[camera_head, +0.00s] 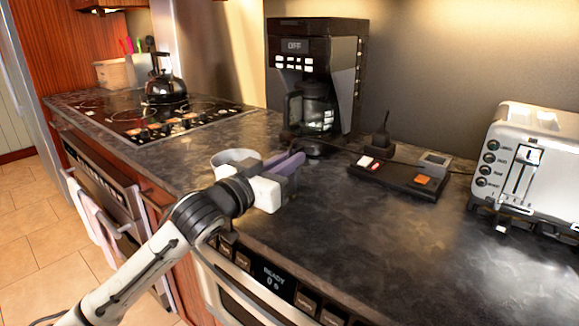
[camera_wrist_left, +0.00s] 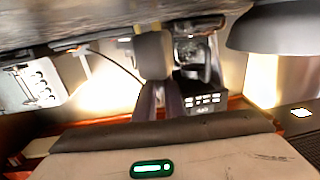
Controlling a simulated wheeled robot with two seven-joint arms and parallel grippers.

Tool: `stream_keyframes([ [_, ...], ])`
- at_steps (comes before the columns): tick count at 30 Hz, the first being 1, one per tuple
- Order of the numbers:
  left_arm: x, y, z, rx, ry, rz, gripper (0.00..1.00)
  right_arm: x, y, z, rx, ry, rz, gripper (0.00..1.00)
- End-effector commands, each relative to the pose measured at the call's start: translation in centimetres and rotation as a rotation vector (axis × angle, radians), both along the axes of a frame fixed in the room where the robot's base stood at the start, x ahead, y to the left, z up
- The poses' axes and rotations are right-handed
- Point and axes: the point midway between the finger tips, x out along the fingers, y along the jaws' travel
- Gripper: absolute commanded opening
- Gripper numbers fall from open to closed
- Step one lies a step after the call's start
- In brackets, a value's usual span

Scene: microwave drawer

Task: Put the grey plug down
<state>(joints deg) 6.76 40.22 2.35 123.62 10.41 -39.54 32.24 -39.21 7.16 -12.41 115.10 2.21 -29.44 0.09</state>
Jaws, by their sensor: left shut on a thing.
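My left gripper (camera_head: 291,163) is above the counter's front part, in front of the coffee maker. In the left wrist view its fingers (camera_wrist_left: 160,88) are shut on the grey plug (camera_wrist_left: 153,56), a small grey block. The plug's yellowish prongs point away from the gripper, towards the dark countertop. I cannot tell whether they touch it. In the head view the held plug is largely hidden by the gripper. My right gripper is in neither view.
The coffee maker (camera_head: 315,75) stands behind and the toaster (camera_head: 530,160) at right. A grey mug (camera_head: 229,156) is beside the gripper. The front counter (camera_head: 370,240) is clear.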

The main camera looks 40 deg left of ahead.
Motion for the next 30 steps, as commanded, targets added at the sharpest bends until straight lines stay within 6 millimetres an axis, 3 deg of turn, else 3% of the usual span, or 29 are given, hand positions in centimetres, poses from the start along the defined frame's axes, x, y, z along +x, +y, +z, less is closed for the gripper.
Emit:
stream_keyframes([
  [12, 0.0, 0.0, -0.9, 0.000, -0.002, 0.000, 0.00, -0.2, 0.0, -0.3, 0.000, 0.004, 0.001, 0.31],
  [13, 0.0, 0.0, -0.9, 0.000, -0.001, 0.000, 0.15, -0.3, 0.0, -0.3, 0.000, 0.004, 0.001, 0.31],
  [16, 0.0, 0.0, -0.8, 0.000, -0.001, 0.000, 0.28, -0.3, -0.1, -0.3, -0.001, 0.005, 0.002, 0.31],
  [26, 0.0, 0.0, -0.5, 0.001, -0.002, -0.001, 0.28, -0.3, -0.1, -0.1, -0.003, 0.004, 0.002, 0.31],
  [30, -1.3, 0.0, -0.7, -0.001, 0.001, -0.001, 0.28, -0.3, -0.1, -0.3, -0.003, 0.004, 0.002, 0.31],
])
